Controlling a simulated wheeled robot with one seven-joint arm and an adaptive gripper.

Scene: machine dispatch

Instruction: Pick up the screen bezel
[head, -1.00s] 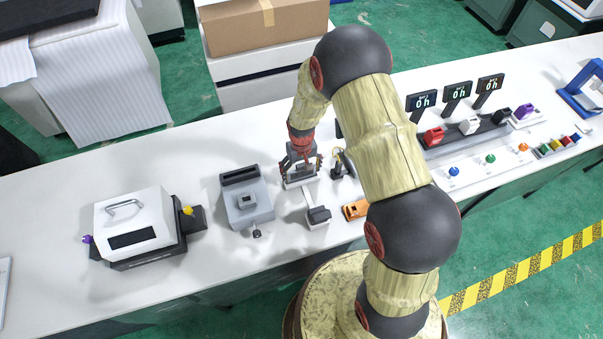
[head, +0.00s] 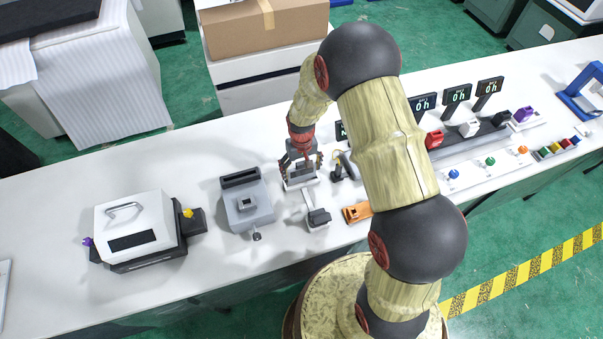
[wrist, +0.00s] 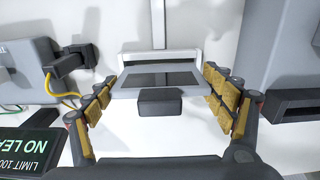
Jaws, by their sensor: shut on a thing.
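The screen bezel (wrist: 127,88) is a light grey rectangular frame around a dark panel, seen in the wrist view between the two padded fingers. A small dark block (wrist: 160,103) sits at its near edge. My gripper (wrist: 158,82) is shut on the bezel, with a finger at each side end. In the head view my gripper (head: 301,172) points down over the white bench, and the bezel under it is mostly hidden by the fingers. I cannot tell whether the bezel is clear of its support.
A grey device (head: 252,217) with a slot stands left of my gripper. A white machine with a handle (head: 120,222) is farther left. A small stand with a dark block (head: 319,217) is just in front, and an orange part (head: 357,212) lies nearby.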

